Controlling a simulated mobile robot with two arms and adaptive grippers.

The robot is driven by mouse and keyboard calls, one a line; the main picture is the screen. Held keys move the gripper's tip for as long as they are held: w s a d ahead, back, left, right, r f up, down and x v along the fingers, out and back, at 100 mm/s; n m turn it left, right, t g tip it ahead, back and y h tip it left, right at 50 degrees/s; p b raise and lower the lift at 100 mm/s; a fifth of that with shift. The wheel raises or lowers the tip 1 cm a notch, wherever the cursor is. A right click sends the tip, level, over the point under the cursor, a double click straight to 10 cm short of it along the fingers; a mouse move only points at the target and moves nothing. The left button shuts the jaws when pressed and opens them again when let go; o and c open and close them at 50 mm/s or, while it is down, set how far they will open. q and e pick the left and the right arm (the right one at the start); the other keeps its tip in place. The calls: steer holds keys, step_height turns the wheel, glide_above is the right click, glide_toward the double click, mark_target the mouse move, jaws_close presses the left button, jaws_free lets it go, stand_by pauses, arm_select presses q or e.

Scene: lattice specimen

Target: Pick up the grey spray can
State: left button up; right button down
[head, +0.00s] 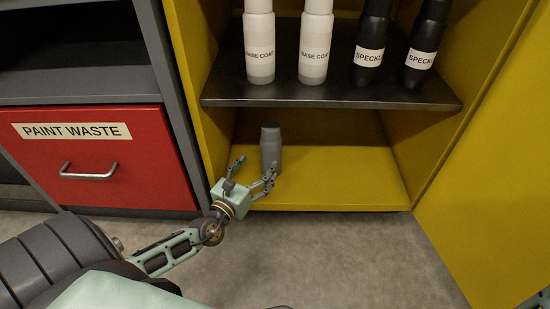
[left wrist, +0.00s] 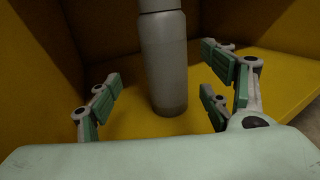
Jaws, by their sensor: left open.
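The grey spray can (head: 270,146) stands upright on the yellow bottom of the cabinet, below the dark shelf. It also shows in the left wrist view (left wrist: 164,62), upright, between the spread fingers and a little beyond them; its top is cut off there. My left gripper (head: 256,172) is open and empty, low in the cabinet opening just in front of the can. In the left wrist view its green-padded fingers (left wrist: 165,95) stand either side of the can, apparently clear of it. My right gripper does not show.
A dark shelf (head: 330,94) above holds two white base coat cans (head: 259,50) and two black speckle cans (head: 370,45). The yellow cabinet door (head: 490,170) stands open at the right. A red paint waste drawer (head: 100,165) is at the left. The cabinet floor right of the can is clear.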

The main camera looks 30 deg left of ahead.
mark_target(266, 158)
arm_select(q)
steer(key=w+b, duration=0.2)
steer(key=w, duration=0.4)
steer(key=shift+w+d, duration=0.15)
steer(key=shift+w, duration=0.15)
steer(key=shift+w+b, duration=0.3)
steer(key=shift+w, duration=0.1)
steer(key=shift+r, duration=0.1)
steer(key=c, duration=1.6)
steer(key=shift+r, duration=0.1)
